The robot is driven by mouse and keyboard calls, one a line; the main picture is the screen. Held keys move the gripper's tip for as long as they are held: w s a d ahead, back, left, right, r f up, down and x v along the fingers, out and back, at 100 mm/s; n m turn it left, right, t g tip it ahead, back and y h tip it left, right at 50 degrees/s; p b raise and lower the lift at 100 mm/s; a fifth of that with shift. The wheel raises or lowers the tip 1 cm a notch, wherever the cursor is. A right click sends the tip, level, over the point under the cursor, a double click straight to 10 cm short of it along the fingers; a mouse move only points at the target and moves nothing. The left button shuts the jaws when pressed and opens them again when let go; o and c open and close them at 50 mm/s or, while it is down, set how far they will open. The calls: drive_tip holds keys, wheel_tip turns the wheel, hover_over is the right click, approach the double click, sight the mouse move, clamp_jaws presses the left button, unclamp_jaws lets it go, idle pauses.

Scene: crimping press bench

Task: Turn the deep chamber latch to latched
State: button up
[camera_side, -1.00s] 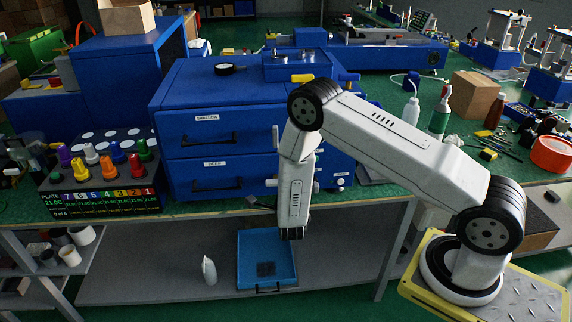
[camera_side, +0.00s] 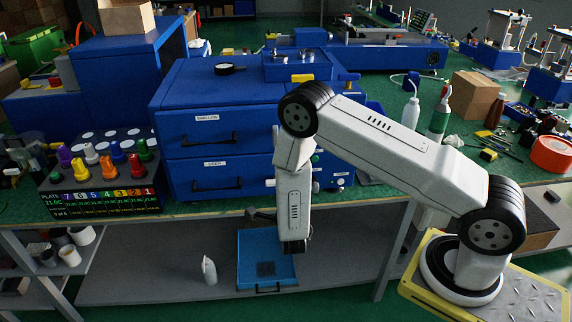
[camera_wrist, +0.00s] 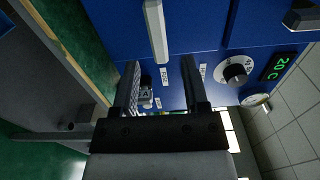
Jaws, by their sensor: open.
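The deep chamber latch (camera_wrist: 156,30) is a pale bar on the blue front, just beyond my fingertips in the wrist view. It lies lengthwise up that picture, and its small pale end (camera_side: 270,182) shows beside my arm in the side view, roughly level. My gripper (camera_wrist: 160,62) is open and empty, its dark fingers spread with the latch's near end in line with the gap. I see no contact. In the side view my gripper (camera_side: 262,215) is partly hidden by my wrist, below the drawer labelled DEEP (camera_side: 215,163).
Another pale latch (camera_wrist: 302,15) sits at the wrist view's top right. A knob (camera_wrist: 235,70), a green display (camera_wrist: 277,65) and a small switch (camera_wrist: 146,97) are close to my fingers. The bench edge (camera_wrist: 85,60) runs along the left. A blue tray (camera_side: 250,251) lies below.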

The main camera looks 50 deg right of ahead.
drive_tip(key=shift+v, duration=1.85)
drive_tip(key=w+a+r+n+g+y, duration=0.1)
drive_tip(key=a+r+n+g+y, duration=0.2)
drive_tip(key=a+r+n+y, duration=0.6)
drive_tip(key=s+d+r+n+g+y, duration=0.1)
drive_tip(key=s+r+n+g+y, duration=0.1)
drive_tip(key=s+n, duration=0.5)
drive_tip(key=s+d+r+n+g+y, duration=0.1)
drive_tip(key=s+d+r+n+g, duration=0.1)
drive_tip(key=s+n+g, duration=0.3)
drive_tip(key=s+n, duration=0.3)
drive_tip(key=n, duration=0.3)
drive_tip(key=shift+s+y, duration=0.2)
drive_tip(key=shift+y, duration=0.2)
drive_tip(key=shift+d, duration=0.1)
